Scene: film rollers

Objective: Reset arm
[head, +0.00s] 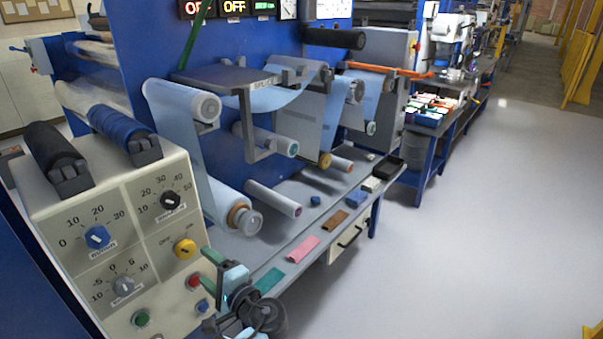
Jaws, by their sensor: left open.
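My left gripper (209,287) is at the bottom of the head view, just right of the control panel's lower right edge. It is open, with nothing seen between its fingers. Its teal and dark body and black cables overlap the near end of the work shelf. Whether it touches the panel cannot be told. My right gripper is out of view.
The control panel (75,240) with knobs and buttons stands at the left. Film rollers (183,100) with blue film stick out above the shelf (262,250), which bears coloured pads, including a pink one (303,249). Open grey floor (470,230) lies to the right.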

